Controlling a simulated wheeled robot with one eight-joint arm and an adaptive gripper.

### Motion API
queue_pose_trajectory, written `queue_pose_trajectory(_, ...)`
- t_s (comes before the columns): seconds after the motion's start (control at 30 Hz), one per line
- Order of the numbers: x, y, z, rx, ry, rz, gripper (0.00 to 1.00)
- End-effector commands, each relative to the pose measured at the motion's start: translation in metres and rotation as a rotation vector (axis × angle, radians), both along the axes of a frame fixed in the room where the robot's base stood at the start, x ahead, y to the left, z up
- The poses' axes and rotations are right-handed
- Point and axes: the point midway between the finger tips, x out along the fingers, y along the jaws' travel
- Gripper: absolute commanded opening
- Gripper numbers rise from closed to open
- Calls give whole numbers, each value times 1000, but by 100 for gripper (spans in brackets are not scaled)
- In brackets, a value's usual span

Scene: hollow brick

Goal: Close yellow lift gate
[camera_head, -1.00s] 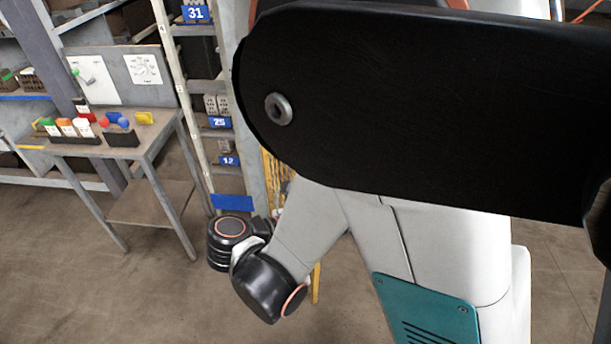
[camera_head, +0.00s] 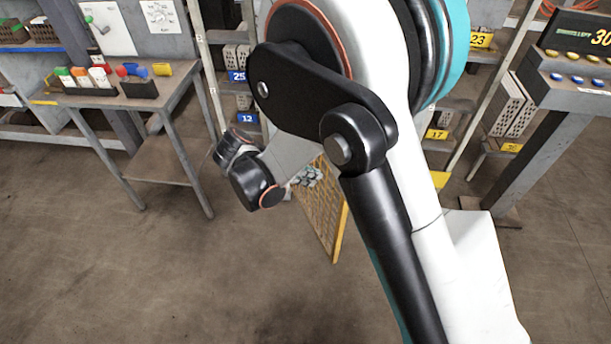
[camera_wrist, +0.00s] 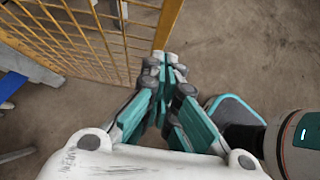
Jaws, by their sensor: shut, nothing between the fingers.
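The yellow lift gate (camera_head: 326,215) is a mesh panel in a yellow frame, partly hidden behind my arm in the head view. It stands swung out from the shelving, its free edge toward the open floor. In the wrist view the gate (camera_wrist: 105,40) fills the upper left, with its edge post (camera_wrist: 168,22) at the top middle. My gripper (camera_wrist: 166,60) is shut and empty, its fingertips at the lower end of that post in the picture. I cannot tell whether they touch it. In the head view my gripper (camera_head: 310,176) shows small in front of the mesh.
A grey table (camera_head: 130,98) with coloured items stands at the left, before numbered shelving (camera_head: 213,75). A grey stand (camera_head: 540,130) with coloured buttons is at the right. The concrete floor (camera_head: 200,290) in front is clear.

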Motion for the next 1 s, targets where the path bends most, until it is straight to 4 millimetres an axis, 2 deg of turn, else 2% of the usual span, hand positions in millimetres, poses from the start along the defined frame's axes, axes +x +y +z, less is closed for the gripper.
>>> queue_pose_trajectory(0.03,4,-7,-11,0,1,-2,0)
queue_pose_trajectory(0.23,18,-31,-38,-1,0,-2,0)
queue_pose_trajectory(0.5,33,-60,-36,-2,0,-2,0)
queue_pose_trajectory(1.0,37,-66,-34,-2,0,1,0)
